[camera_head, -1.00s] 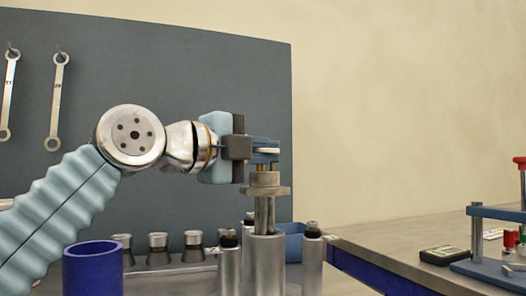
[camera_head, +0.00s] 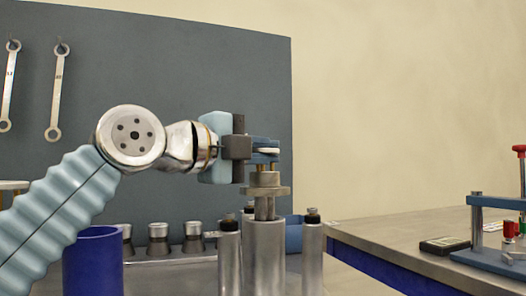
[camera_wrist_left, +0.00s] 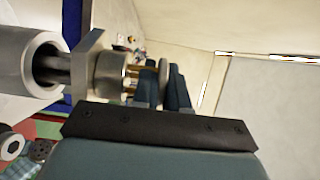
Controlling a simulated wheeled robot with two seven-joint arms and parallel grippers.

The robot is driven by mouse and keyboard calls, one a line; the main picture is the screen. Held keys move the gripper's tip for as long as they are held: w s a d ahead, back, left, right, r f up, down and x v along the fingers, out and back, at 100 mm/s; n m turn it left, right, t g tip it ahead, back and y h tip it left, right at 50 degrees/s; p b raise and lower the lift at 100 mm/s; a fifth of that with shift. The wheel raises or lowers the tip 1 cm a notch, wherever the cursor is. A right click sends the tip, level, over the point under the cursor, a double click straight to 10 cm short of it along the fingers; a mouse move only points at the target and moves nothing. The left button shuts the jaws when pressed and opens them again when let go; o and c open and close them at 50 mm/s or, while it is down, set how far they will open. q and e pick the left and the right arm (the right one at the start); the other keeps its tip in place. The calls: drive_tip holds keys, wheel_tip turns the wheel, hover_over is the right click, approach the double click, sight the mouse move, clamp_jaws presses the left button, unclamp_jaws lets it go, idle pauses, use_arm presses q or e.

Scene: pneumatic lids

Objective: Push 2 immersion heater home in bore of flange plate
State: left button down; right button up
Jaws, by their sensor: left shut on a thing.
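The immersion heater (camera_head: 264,180) is upright, with a metal head, a flat angular flange and rods below. My left gripper (camera_head: 266,150) is shut on its top, and the blue fingers also show in the left wrist view (camera_wrist_left: 164,85). The rods enter the open bore of a tall grey metal cylinder (camera_head: 264,255), which also shows in the left wrist view (camera_wrist_left: 22,65). The heater's flange (camera_wrist_left: 88,62) is apart from the cylinder's rim by a short gap of bare rod. I cannot single out a separate flange plate. My right gripper is out of view.
Capped metal posts (camera_head: 312,250) stand close beside the cylinder. A blue cup (camera_head: 93,262) is at the front left, and several short metal parts (camera_head: 158,240) stand behind. A bench (camera_head: 400,235) at the right carries a black box (camera_head: 444,245) and a blue frame (camera_head: 490,258).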

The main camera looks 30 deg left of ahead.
sight(253, 175)
use_arm(q)
drive_tip(key=shift+f+b, duration=1.65)
drive_tip(key=shift+f, duration=0.15)
drive_tip(key=c, duration=1.1)
unclamp_jaws()
drive_tip(key=v, duration=1.4)
